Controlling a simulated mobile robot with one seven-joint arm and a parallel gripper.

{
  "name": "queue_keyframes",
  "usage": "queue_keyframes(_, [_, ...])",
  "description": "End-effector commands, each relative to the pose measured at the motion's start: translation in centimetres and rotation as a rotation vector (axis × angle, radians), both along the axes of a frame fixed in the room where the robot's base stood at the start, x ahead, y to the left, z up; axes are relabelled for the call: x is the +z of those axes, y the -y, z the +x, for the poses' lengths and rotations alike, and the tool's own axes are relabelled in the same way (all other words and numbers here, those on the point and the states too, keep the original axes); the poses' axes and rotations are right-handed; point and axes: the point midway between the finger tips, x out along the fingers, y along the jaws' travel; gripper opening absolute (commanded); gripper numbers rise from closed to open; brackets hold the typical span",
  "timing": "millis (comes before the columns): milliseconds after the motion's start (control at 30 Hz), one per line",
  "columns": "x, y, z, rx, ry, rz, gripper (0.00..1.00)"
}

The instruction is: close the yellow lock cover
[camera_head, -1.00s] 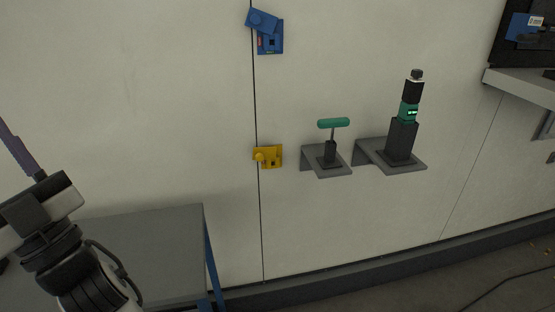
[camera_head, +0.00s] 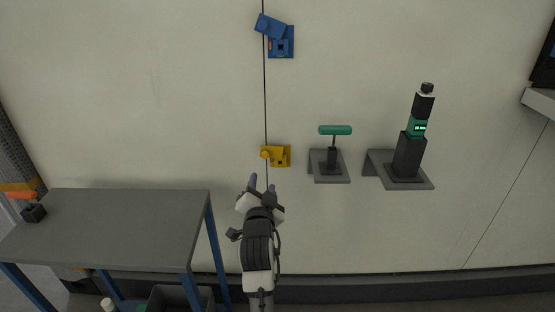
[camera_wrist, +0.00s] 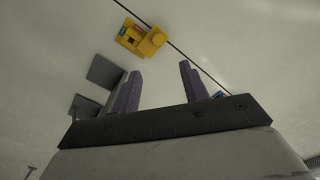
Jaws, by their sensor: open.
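The yellow lock (camera_head: 281,156) is mounted on the white wall over a dark vertical seam, with a rounded yellow knob-like part on its left side. In the wrist view the yellow lock (camera_wrist: 142,38) shows beyond my fingers, with its rounded part and a small red and green marking. I cannot tell for sure how far its cover stands open. My gripper (camera_head: 262,184) is just below and slightly left of the lock in the head view, pointing up toward it and apart from it. In the wrist view my gripper (camera_wrist: 160,85) has its two purple-grey fingers spread, with nothing between them.
A blue lock (camera_head: 281,41) with a tilted cover is higher on the wall. A green-handled tool (camera_head: 335,130) and a black device (camera_head: 409,150) stand on grey wall brackets to the right. A grey table (camera_head: 120,225) is at lower left. The wall around the yellow lock is clear.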

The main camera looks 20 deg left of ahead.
Motion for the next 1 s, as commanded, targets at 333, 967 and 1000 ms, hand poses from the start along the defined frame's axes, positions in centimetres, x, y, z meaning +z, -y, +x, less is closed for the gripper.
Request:
queue_keyframes(333, [0.0,-0.9,4.3,-0.007,-0.011,0.001,0.44])
queue_keyframes(967, [-0.2,-3.5,13.1,-0.004,-0.009,0.0,0.44])
queue_keyframes(1000, [-0.2,-3.6,13.2,-0.004,-0.009,0.0,0.44])
